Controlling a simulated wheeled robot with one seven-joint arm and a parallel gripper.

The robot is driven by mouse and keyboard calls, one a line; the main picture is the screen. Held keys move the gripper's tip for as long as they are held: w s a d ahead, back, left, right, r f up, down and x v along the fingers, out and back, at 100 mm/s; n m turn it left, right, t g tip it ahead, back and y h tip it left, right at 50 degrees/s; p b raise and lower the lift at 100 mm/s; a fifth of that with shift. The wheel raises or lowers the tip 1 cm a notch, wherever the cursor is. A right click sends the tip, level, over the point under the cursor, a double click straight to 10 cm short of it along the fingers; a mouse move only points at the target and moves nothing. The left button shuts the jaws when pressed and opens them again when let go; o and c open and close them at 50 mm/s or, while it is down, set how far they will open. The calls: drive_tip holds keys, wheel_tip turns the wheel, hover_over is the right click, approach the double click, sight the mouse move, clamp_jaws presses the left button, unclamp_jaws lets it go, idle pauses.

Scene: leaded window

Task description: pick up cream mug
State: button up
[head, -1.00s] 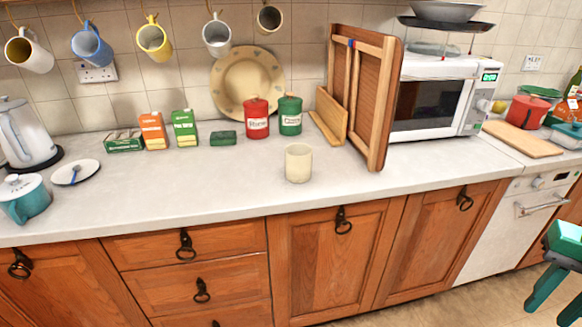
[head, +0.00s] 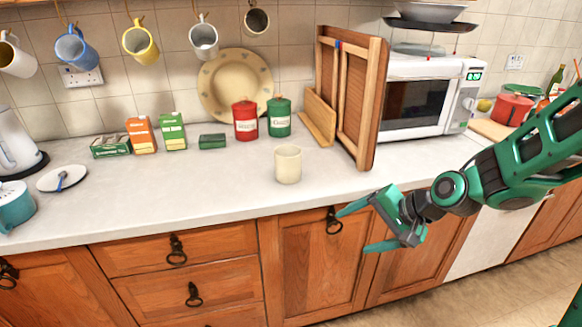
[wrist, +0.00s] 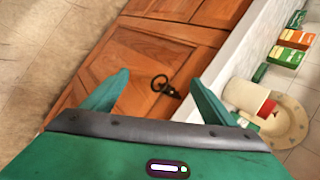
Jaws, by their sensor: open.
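The cream mug (head: 288,164) stands upright on the worktop, near its front edge, in the middle of the head view. In the wrist view the cream mug (wrist: 246,94) is at the right, beyond the right finger and partly in front of the red canister. My gripper (head: 358,228) is open and empty. It hangs in front of the cupboard doors, below the worktop edge, to the right of the mug and apart from it. In the wrist view my gripper (wrist: 160,88) has its fingers wide apart, with a cupboard door and its ring handle between them.
Red (head: 245,121) and green (head: 279,117) canisters stand behind the mug. Wooden boards (head: 350,95) lean to its right, beside the microwave (head: 418,98). Several mugs hang above. The worktop (head: 190,190) is clear left of the mug.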

drive_tip(key=w+a+r+m+t+y, duration=0.1)
drive_tip(key=a+m+y, duration=0.1)
drive_tip(key=a, duration=0.2)
drive_tip(key=w+a+r+m+t+y, duration=0.1)
drive_tip(key=w+a+r+m+y, duration=0.1)
drive_tip(key=a, duration=0.3)
drive_tip(key=w+a+r+m+t+y, duration=0.1)
drive_tip(key=w+a+r+m, duration=0.1)
drive_tip(key=a+m, duration=0.1)
drive_tip(key=shift+w+a+y, duration=0.2)
drive_tip(key=shift+a+y, duration=0.2)
drive_tip(key=shift+a, duration=0.3)
drive_tip(key=m+t+h, duration=0.1)
drive_tip(key=m+t, duration=0.5)
drive_tip(key=m, duration=0.7)
approach(297, 163)
drive_tip(key=w+a, duration=0.2)
drive_tip(key=a, duration=0.1)
drive_tip(key=shift+w+a, duration=0.1)
drive_tip(key=shift+w, duration=0.1)
drive_tip(key=shift+w+m+t+h, duration=0.25)
drive_tip(key=shift+m+t+h, duration=0.05)
drive_tip(key=shift+m, duration=0.4)
drive_tip(key=shift+w, duration=0.15)
drive_tip(key=shift+x, duration=2.6)
drive_tip(key=x, duration=0.4)
drive_tip(key=shift+a, duration=0.1)
drive_tip(key=shift+w+a+f, duration=0.1)
drive_tip(key=shift+w+a, duration=0.1)
drive_tip(key=shift+w, duration=0.25)
